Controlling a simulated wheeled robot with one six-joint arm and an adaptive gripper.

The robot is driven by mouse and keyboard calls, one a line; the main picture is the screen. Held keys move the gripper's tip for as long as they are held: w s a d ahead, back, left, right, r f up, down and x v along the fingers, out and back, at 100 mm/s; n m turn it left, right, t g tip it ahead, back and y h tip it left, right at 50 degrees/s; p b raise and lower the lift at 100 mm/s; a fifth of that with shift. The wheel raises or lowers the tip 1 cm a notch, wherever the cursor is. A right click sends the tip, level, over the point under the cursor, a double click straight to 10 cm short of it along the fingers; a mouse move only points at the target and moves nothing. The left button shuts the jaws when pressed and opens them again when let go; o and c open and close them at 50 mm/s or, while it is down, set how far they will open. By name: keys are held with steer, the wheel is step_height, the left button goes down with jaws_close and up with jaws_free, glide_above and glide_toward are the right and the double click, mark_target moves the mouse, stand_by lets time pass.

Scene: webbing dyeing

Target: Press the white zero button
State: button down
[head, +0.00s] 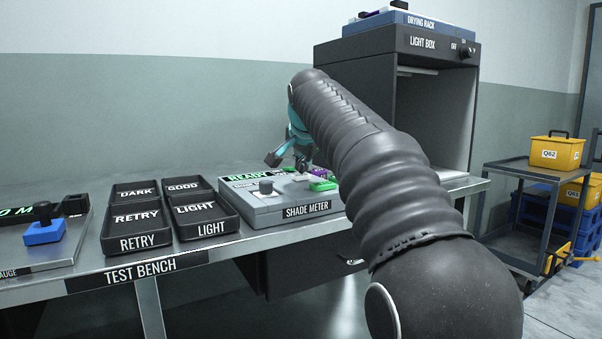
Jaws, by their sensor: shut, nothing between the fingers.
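The shade meter (262,207) is a grey box on the test bench, with a lit green "READY" display (248,177) at its back. A dark knob (266,187) and a green part (323,185) show on its top. I cannot make out the white zero button; the gripper and arm cover part of the meter's top. My gripper (288,159), with a teal body and dark grey fingers, is shut and empty. It appears over the back part of the meter; I cannot tell whether it touches anything.
Black trays labelled RETRY (137,229) and LIGHT (205,215) stand left of the meter. A blue block with a dark knob (44,233) is at far left. The light box (425,110) stands behind my arm at right. A cart (505,165) with a yellow bin (556,153) is farther right.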

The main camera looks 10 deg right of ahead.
mark_target(302, 175)
steer(key=shift+r+p, duration=0.35)
steer(key=shift+r, duration=0.15)
steer(key=shift+r, duration=0.1)
step_height(302, 175, up, 5)
steer(key=p, duration=0.5)
stand_by(0.5)
steer(key=s+f+n+g, duration=0.1)
steer(key=s+f+n, duration=0.2)
steer(key=s+f, duration=0.7)
steer(key=s+f+n+g, duration=0.1)
steer(key=s+f+n, duration=0.2)
steer(key=s+f, duration=0.6)
steer(key=s+f+n+g+y, duration=0.1)
steer(key=s+f+n, duration=0.3)
steer(key=s+f, duration=0.6)
steer(key=s, duration=1.1)
steer(key=shift+f+g, duration=0.3)
steer(key=shift+f, duration=0.05)
